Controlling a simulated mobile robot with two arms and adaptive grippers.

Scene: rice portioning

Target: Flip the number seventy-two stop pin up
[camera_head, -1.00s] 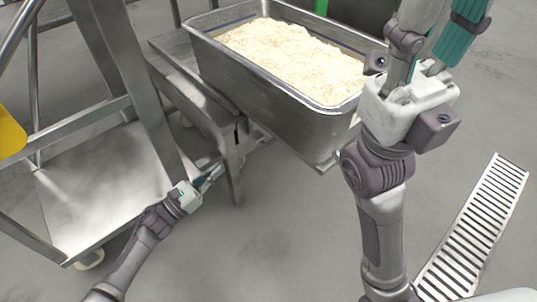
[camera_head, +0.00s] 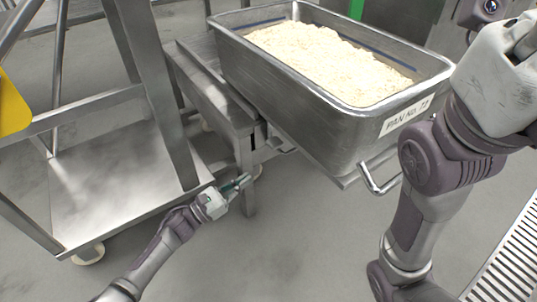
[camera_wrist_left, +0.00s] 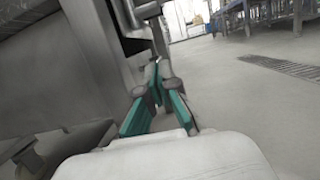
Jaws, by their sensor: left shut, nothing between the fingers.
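A deep steel pan (camera_head: 330,128) of rice carries a label reading PAN No. 72 (camera_head: 405,117). It rests on a steel stand (camera_head: 230,120). Small metal fittings (camera_head: 268,148) sit below the pan beside the stand's leg; I cannot clearly make out which part is the stop pin. My left gripper (camera_head: 245,180) is shut and empty, low beside that leg and below the fittings. In the left wrist view its teal fingers (camera_wrist_left: 157,72) meet just under a grey metal bar (camera_wrist_left: 158,30); I cannot tell whether they touch it. My right gripper is out of view.
A steel cart frame with a low shelf (camera_head: 110,190) stands at left, close to my left arm. A bent metal handle (camera_head: 378,182) juts from under the pan. A floor drain grate (camera_head: 510,265) lies at right. Open floor is in front.

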